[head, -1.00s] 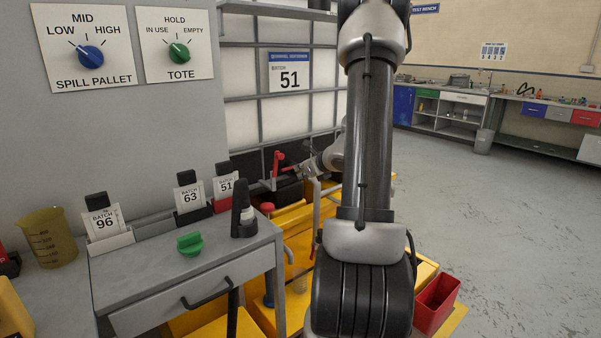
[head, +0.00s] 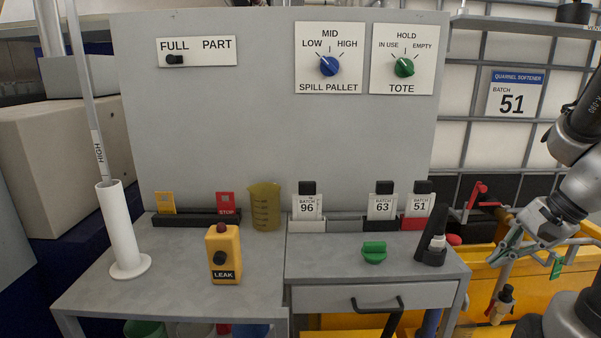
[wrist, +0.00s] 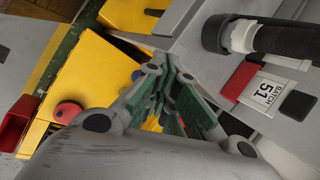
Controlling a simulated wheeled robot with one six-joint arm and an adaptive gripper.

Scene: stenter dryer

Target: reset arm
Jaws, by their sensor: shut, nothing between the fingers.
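My gripper (head: 503,248) is at the right of the head view, beside the right end of the desk and above the yellow pallet. Its green-lined fingers are shut with nothing between them. The closed fingers also show in the wrist view (wrist: 165,88), with the pallet (wrist: 85,75) to their left and the desk to their upper right. My arm comes in from the right edge of the head view. Its upper links are partly cut off.
A black upright tool (head: 434,246) and a green knob (head: 374,252) are on the desk (head: 400,290) near my gripper. A red-handled valve (head: 476,195) stands behind it. Batch cards 96 (head: 307,206), 63 (head: 381,207) and 51 (head: 418,206) line the desk's back.

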